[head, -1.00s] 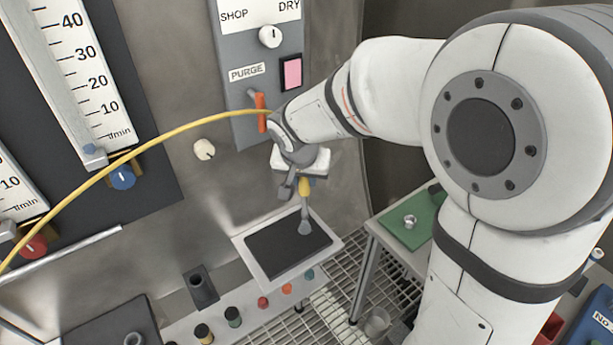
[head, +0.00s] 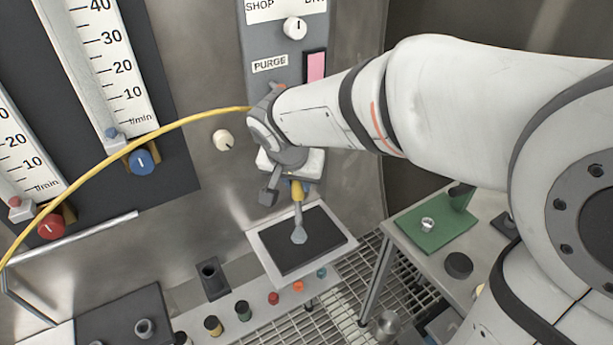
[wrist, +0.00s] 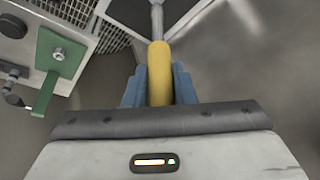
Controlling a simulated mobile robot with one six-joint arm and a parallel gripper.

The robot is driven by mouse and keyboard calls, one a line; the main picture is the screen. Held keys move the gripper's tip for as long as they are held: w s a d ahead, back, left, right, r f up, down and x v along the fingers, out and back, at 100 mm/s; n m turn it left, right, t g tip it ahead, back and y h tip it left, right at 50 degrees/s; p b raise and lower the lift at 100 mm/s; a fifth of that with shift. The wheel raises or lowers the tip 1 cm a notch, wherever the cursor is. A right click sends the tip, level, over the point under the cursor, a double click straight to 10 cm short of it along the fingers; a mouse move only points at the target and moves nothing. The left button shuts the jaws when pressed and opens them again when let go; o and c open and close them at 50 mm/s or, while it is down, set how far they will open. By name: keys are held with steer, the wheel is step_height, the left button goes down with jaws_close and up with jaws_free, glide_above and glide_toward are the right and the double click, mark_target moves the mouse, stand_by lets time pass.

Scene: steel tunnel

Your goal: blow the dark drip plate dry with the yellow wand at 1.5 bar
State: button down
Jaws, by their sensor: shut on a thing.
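My gripper (head: 294,186) is shut on the yellow wand (head: 297,192), which points down. The wrist view shows the wand (wrist: 159,72) between my two blue fingers (wrist: 158,90). The wand's grey nozzle (head: 299,236) appears over the middle of the dark drip plate (head: 318,246); I cannot tell the gap. The plate lies in a pale frame below, and part of it shows at the top of the wrist view (wrist: 196,12). A yellow hose (head: 150,133) arcs left from near my wrist. No pressure reading in bar is legible.
A grey panel has a SHOP/DRY knob (head: 295,27), a PURGE label (head: 270,64) and a pink window (head: 316,66). A cream knob (head: 223,140) is on the wall. Flowmeters with blue (head: 144,161) and red (head: 51,226) knobs are left. A green stand (head: 432,226) is right.

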steer(key=shift+s+a+r, duration=0.5)
steer(key=shift+s+a, duration=0.3)
steer(key=shift+s, duration=0.1)
steer(key=shift+s+a+r, duration=0.45)
steer(key=shift+s+a, duration=0.35)
steer(key=shift+s, duration=0.05)
